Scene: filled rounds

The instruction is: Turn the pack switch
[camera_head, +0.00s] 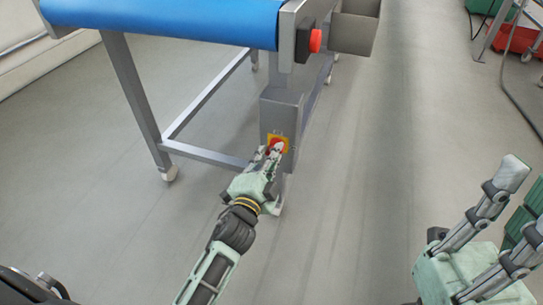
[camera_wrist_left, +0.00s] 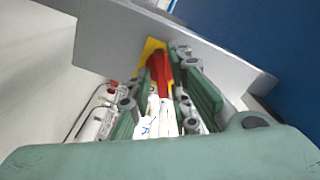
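The pack switch (camera_head: 278,144) is a red knob on a yellow plate, on the grey box at the conveyor's leg. In the left wrist view its red handle (camera_wrist_left: 160,72) stands in front of the yellow plate, between my fingers. My left gripper (camera_head: 272,155) reaches it from below, with its fingers close together on both sides of the red handle. A white piece with dark marks lies between the fingers in the wrist view. The fingers partly hide the knob in the head view. My right gripper (camera_head: 522,212) is open and empty at the lower right, away from the switch.
The blue conveyor belt (camera_head: 165,20) is above, on a grey metal frame. A red push button (camera_head: 316,41) on a black base sits above the switch. A grey bin (camera_head: 354,28) is beside it. Red and green crates stand at the far right. The middle floor is clear.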

